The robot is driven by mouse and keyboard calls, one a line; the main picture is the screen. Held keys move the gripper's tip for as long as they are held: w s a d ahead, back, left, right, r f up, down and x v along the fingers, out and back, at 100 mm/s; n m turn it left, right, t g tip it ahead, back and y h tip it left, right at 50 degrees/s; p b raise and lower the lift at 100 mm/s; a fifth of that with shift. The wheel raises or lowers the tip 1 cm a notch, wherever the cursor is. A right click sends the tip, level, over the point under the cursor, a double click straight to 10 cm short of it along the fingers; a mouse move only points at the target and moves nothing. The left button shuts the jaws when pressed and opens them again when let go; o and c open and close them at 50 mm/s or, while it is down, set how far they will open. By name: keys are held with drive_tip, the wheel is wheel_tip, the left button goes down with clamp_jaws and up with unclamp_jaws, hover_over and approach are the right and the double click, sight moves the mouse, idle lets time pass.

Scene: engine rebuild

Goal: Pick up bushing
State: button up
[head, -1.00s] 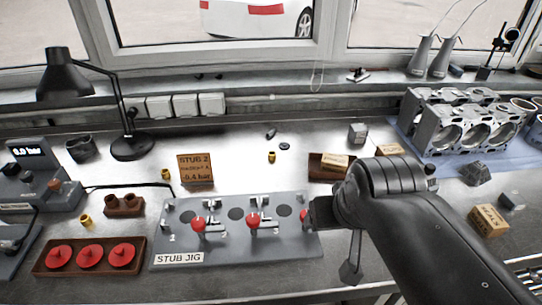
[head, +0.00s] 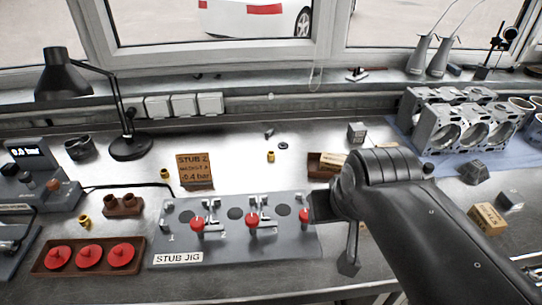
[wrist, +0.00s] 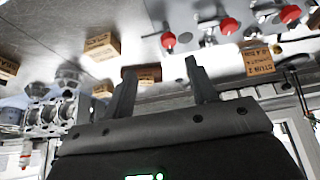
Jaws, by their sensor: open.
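Small brass bushings stand on the bench in the head view. One (head: 270,156) is behind the stub jig, one (head: 164,173) is left of the sign, and one (head: 84,221) is at the left by the red-cap tray. My gripper (head: 318,207) is over the right end of the stub jig (head: 225,243), to the right of all three bushings. Its fingers are hard to make out there. In the wrist view my gripper (wrist: 160,66) shows two dark fingers spread apart with nothing between them.
The stub jig has red knobs (head: 197,225) standing up. A "STUB 2" sign (head: 196,170) stands behind it. A tray (head: 45,268) of red caps and a brown holder (head: 123,207) are at left. Small boxes (head: 487,219) and an engine block (head: 450,125) are at right.

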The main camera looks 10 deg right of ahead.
drive_tip(key=w+a+r+n, duration=0.1)
drive_tip(key=w+r, duration=0.1)
drive_tip(key=w, duration=0.8)
drive_tip(key=n+g+y, duration=0.1)
drive_tip(key=n+y, duration=0.1)
drive_tip(key=n, duration=0.1)
hover_over(271, 152)
drive_tip(key=s+d, duration=0.1)
drive_tip(key=s, duration=0.1)
wheel_tip(271, 152, down, 16)
drive_tip(key=shift+r, duration=0.2)
drive_tip(key=x, duration=0.2)
drive_tip(key=s+x, duration=0.1)
drive_tip(key=x, duration=0.1)
drive_tip(key=shift+w+f, duration=0.15)
drive_tip(key=shift+f, duration=0.35)
drive_tip(key=shift+w+a+f, duration=0.1)
drive_tip(key=shift+w+f, duration=0.1)
drive_tip(key=shift+f, duration=0.2)
drive_tip(key=c, duration=1.1)
